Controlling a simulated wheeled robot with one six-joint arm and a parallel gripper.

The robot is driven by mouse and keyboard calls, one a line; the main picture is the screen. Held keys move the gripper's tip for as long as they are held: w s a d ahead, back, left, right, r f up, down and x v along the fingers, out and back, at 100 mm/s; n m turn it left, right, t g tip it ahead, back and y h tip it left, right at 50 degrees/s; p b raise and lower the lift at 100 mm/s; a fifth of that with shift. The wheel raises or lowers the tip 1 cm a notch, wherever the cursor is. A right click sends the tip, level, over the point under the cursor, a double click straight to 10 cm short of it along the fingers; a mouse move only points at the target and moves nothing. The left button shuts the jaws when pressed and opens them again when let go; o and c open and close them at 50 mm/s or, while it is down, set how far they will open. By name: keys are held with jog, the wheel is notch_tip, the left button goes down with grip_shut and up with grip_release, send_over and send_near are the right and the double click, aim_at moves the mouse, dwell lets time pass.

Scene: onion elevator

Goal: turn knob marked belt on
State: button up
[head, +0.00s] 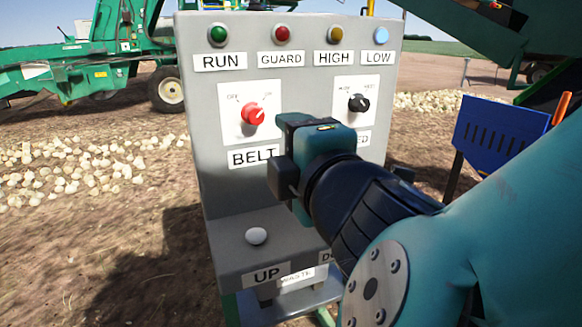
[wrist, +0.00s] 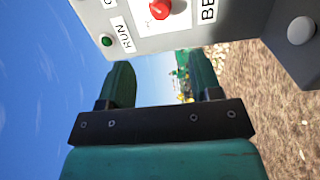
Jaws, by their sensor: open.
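The red belt knob (head: 252,114) sits on a white plate on the grey control panel (head: 215,150), above the label BELT (head: 254,157). Small OFF and ON marks stand at its upper left and upper right; its exact setting is hard to tell. My gripper is in front of the panel, right of and below the knob in the head view, where its fingers are hard to make out. In the wrist view my gripper (wrist: 162,78) is open with nothing between the fingers. The red knob (wrist: 159,9) shows there at the top edge, beyond the fingertips and partly cut off.
A black knob (head: 359,103) is right of the red one, partly near my arm. Four lamps line the panel top: RUN, GUARD, HIGH and LOW (head: 381,36). Onions (head: 80,165) lie on the ground.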

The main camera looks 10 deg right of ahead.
jog(key=shift+b+v, duration=0.45)
jog(key=shift+v, duration=0.7)
jog(key=w+d+f+m+g+h, duration=0.2)
jog(key=d+f+m+g+h, duration=0.3)
jog(key=d+f+m, duration=0.4)
jog(key=s+d+f+m+g+y, duration=0.1)
jog(key=s+f+m+g, duration=0.25)
jog(key=f+g, duration=0.25)
jog(key=s+r+m+g+y, duration=0.25)
jog(key=s+g, duration=0.35)
jog(key=s, duration=0.4)
notch_tip(320, 180, up, 21)
jog(key=n+p, duration=0.1)
jog(key=p, duration=2)
jog(key=shift+y, duration=0.35)
